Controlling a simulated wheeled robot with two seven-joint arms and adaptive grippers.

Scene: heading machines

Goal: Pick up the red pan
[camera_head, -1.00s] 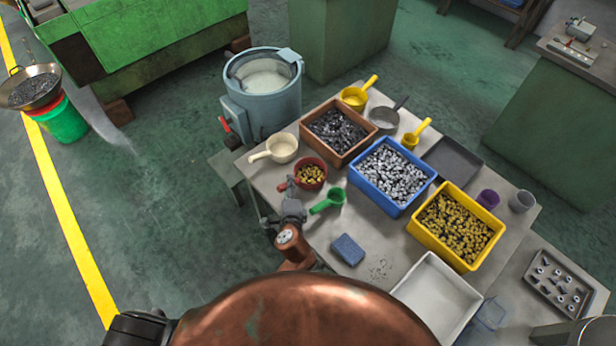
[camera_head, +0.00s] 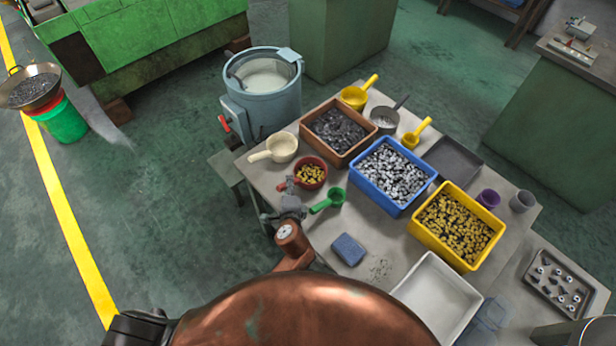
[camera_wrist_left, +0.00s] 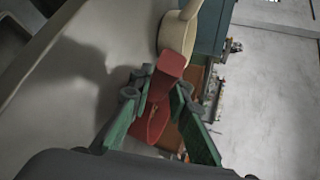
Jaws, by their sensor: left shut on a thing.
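The red pan (camera_head: 322,183), a small round pan holding brass-coloured pieces, is at the table's left edge in the head view, its handle pointing left toward my gripper. My left gripper (camera_head: 285,186) is at that handle and shut on it. In the left wrist view, the red handle (camera_wrist_left: 170,66) lies between the green fingers of my left gripper (camera_wrist_left: 155,92). Whether the pan's base touches the table cannot be told. My right gripper is not in view.
A cream pan (camera_head: 284,147) sits just behind the red pan, and a green scoop (camera_head: 336,196) lies close to its right. A brown bin (camera_head: 365,147), blue bin (camera_head: 357,184) and yellow bin (camera_head: 422,238) stand further right. A blue sponge (camera_head: 348,249) lies in front.

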